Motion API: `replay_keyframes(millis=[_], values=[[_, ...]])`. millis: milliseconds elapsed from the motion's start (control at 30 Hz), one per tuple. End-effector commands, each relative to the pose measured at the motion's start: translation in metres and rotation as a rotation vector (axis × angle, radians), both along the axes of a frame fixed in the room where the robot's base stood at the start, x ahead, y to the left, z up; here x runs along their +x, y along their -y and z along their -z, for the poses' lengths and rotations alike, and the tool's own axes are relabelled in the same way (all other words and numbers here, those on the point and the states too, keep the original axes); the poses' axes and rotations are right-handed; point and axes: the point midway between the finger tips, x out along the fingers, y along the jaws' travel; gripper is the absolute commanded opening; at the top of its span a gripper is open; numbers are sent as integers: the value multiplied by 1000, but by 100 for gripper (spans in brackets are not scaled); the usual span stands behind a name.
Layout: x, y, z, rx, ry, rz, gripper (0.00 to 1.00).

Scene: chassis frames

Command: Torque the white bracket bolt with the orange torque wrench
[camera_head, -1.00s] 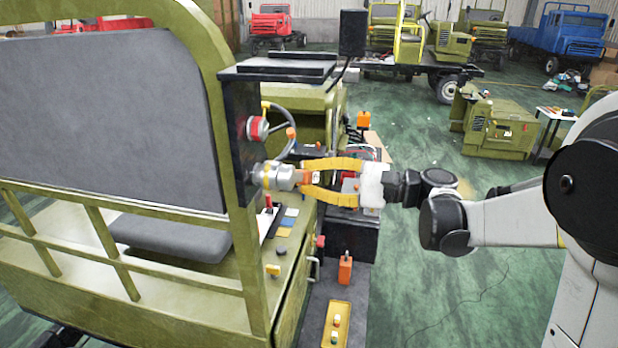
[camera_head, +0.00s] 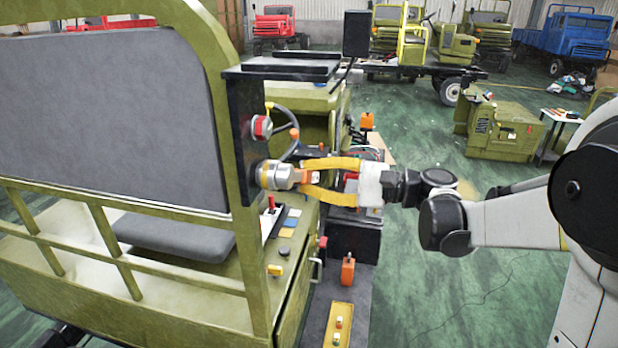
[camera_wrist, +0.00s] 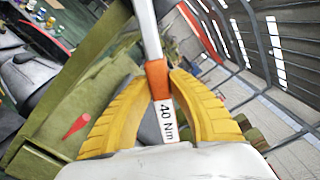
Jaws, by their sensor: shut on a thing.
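My gripper (camera_head: 305,176), with yellow ribbed fingers, is shut on the orange torque wrench (camera_wrist: 157,80). In the wrist view the wrench has a silver shaft, an orange collar and a white "40 Nm" label between the fingers. In the head view the fingers close around its orange part, in front of a silver cylinder with a yellow band (camera_head: 276,176) at the dark upright panel (camera_head: 237,140). I cannot tell whether the wrench touches this cylinder. I cannot make out the white bracket bolt. A second fitting with a red face (camera_head: 261,127) sits higher on the panel.
The olive vehicle body and its frame (camera_head: 235,120) fill the left. A steering wheel (camera_head: 285,130) is just behind the panel. An orange block (camera_head: 347,270) and a yellow tray (camera_head: 338,325) lie below my arm. Green floor is open at lower right.

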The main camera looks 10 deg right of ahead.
Motion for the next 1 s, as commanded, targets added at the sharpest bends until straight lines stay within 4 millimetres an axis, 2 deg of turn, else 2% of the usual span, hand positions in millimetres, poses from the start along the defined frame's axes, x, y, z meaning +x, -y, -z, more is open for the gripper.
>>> replay_keyframes(millis=[467, 1000], values=[[0, -1, 0, 3, -3, 1, 0], [-13, -5, 20, 66, -180, 1, 0]])
